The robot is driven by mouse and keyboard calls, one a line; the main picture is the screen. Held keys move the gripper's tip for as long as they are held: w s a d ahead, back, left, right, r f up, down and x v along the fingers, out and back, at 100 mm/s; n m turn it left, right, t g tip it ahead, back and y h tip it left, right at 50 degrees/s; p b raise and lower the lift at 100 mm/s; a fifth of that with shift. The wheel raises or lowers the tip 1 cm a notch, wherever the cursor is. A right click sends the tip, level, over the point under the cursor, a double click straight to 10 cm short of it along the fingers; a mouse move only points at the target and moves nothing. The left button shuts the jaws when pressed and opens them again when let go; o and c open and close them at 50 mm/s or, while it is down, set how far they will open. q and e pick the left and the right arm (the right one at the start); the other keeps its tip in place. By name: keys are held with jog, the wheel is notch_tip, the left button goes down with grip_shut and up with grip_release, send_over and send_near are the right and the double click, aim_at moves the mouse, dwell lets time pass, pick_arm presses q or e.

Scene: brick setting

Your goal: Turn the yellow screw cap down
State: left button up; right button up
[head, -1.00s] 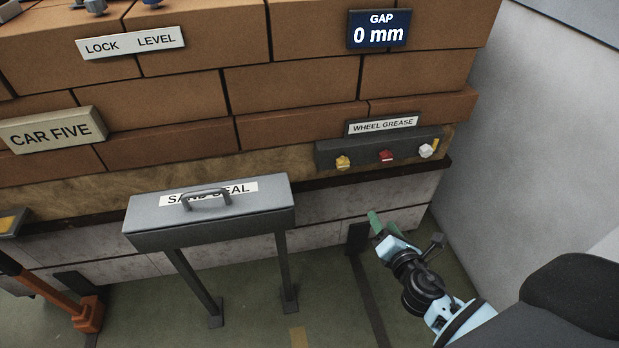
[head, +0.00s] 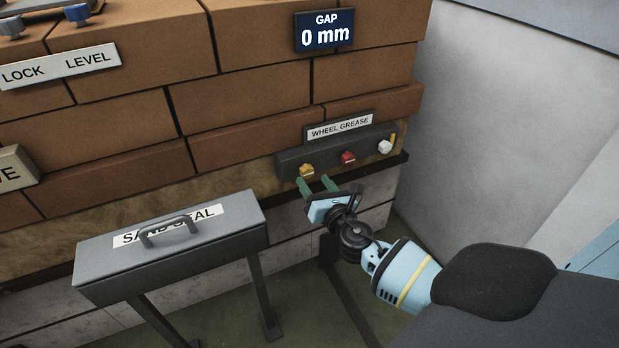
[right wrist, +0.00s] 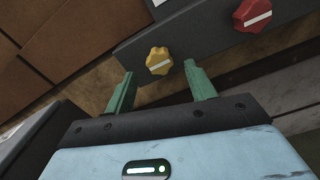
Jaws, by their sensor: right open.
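The yellow screw cap (head: 307,170) is on the left of the dark wheel grease panel (head: 290,160), low on the brick stack. Contact cannot be seen. My left gripper is not in view.
A red cap (head: 348,157) and a white cap (head: 385,146) sit to the right on the same panel. A grey sand seal box (head: 200,240) on legs stands to the left. A grey wall (head: 500,130) bounds the right side. The gap display (head: 325,30) reads 0 mm.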

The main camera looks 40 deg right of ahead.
aim_at(308, 175)
jog(key=shift+x, duration=1.65)
jog(key=shift+c, duration=0.4)
jog(key=c, duration=0.9)
